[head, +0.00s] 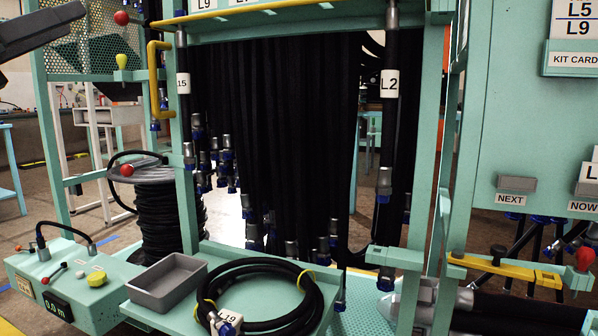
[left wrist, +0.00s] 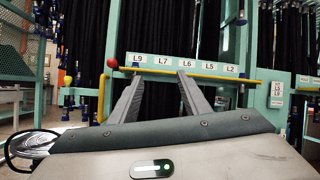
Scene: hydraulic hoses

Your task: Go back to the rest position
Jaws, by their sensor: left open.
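My left gripper (head: 45,30) comes in at the top left of the head view as a dark shape, partly cut off by the frame edge. In the left wrist view its two grey fingers (left wrist: 160,80) stand apart with nothing between them. Beyond the fingers is the hose rack, with a yellow rail (left wrist: 210,76) and a label strip (left wrist: 188,62) reading L9, L7, L6, L5, L2. A coiled black hose (head: 262,325) tagged L19 lies on the green tray (head: 225,252). My right gripper cannot be made out.
Black hoses (head: 290,130) hang in the green rack. A hose reel (head: 155,210), a grey bin (head: 168,282) and a control box (head: 75,285) stand at lower left. A green panel (head: 525,110) with a kit card holder is at right. A yellow handle (head: 157,80) sticks out near the left gripper.

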